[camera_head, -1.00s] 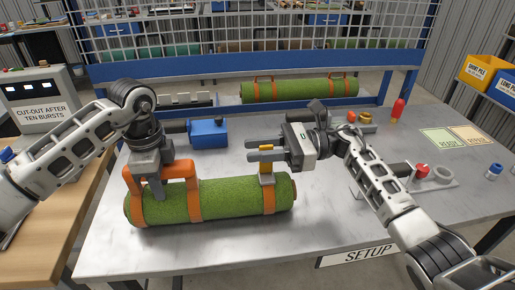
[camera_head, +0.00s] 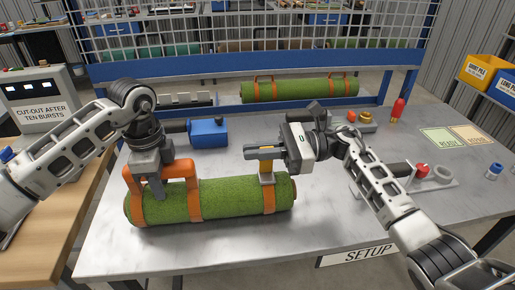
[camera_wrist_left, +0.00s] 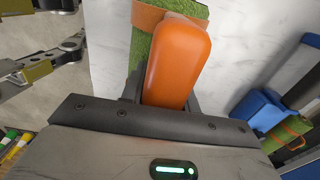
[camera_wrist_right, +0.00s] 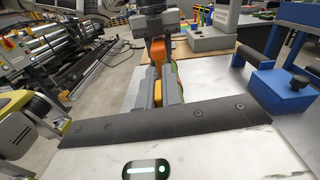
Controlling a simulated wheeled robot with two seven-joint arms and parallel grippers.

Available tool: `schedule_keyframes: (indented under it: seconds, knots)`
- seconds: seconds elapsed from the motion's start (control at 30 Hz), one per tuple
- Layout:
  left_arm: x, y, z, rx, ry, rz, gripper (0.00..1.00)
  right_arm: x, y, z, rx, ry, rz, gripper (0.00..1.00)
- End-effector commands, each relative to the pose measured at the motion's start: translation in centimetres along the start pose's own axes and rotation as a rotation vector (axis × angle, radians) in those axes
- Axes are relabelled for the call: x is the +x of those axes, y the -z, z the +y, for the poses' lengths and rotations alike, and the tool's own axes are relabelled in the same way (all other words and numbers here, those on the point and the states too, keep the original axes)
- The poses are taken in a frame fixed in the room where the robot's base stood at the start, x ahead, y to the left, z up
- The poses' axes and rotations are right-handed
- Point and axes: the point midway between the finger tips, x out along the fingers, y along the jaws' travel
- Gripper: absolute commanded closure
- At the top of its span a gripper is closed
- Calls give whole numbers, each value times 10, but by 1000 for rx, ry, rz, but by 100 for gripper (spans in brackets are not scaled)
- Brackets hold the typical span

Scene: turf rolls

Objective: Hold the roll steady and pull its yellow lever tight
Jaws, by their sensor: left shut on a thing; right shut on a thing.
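The green turf roll (camera_head: 230,197) lies on the grey bench with orange straps around it and an orange handle (camera_head: 178,166) at its left part. My left gripper (camera_head: 157,188) is shut on the handle from above; the left wrist view shows the handle (camera_wrist_left: 178,65) between its fingers. The yellow lever (camera_head: 266,165) stands on the strap buckle near the roll's right end. My right gripper (camera_head: 262,153) points left and is shut on the lever, which shows between its fingers in the right wrist view (camera_wrist_right: 158,93). The fingers hide part of the lever.
A blue block-like device (camera_head: 208,134) stands behind the roll. A second turf roll (camera_head: 300,90) lies at the back by the blue mesh frame. A fixture with a red knob (camera_head: 422,170) is at right. The bench front is clear.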

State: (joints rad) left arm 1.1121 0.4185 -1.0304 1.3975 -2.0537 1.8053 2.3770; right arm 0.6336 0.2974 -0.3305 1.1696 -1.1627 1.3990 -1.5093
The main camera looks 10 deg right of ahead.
Motion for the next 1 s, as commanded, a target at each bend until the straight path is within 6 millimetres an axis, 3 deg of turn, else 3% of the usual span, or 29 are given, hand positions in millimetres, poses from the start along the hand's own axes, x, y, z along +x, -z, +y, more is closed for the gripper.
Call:
schedule_keyframes:
  seconds: [1.0]
  knots:
    - [0,-1,0,0,0,0,100,-1,22,48,-843,1,2,100]
